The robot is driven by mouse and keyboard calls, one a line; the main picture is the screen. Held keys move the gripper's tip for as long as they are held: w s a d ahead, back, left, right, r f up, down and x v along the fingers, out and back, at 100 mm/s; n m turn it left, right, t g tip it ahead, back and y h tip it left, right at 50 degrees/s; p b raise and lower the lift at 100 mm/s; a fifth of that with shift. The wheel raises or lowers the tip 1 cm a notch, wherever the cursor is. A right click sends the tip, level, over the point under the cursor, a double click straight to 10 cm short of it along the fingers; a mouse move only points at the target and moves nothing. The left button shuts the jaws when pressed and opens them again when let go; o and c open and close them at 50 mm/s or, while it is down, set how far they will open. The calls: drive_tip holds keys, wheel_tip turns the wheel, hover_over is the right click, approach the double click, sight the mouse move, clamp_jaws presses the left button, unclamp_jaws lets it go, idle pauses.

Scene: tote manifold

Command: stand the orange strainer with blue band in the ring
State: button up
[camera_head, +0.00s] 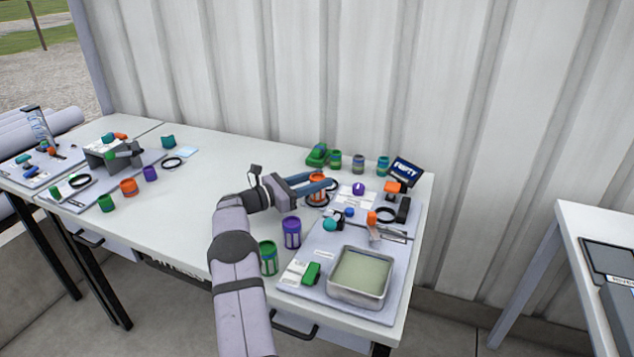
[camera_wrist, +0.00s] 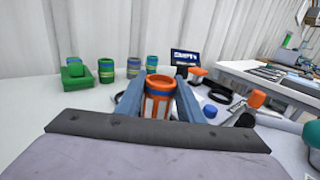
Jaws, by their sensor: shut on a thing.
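The orange strainer with blue band (camera_head: 318,190) stands upright between the fingers of my gripper (camera_head: 312,188), at the back right part of the table. My gripper is shut on it. In the wrist view the strainer (camera_wrist: 159,97) shows its orange rim and slotted side between the two blue-grey fingers. A black ring (camera_head: 314,203) shows around or just behind the strainer's lower part in the head view. The fingers hide part of the ring, and I cannot tell whether the strainer's base is inside it or above it.
Green, blue-banded and teal cups (camera_head: 358,164) stand in a row behind, beside a dark sign (camera_head: 407,170). A purple strainer (camera_head: 292,232) and a green strainer (camera_head: 268,257) stand in front. A metal tray (camera_head: 360,296) of liquid sits at front right. The table's middle is clear.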

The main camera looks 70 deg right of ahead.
drive_tip(key=shift+f, duration=0.35)
drive_tip(key=shift+f, duration=0.1)
drive_tip(key=o, duration=1.1)
drive_tip(key=shift+c, duration=0.2)
drive_tip(key=shift+r, duration=0.2)
drive_tip(key=shift+w+a+f, duration=0.1)
drive_tip(key=shift+w+a, duration=0.15)
drive_tip(key=b+v, duration=0.1)
drive_tip(key=v, duration=1)
drive_tip(key=shift+a, duration=0.15)
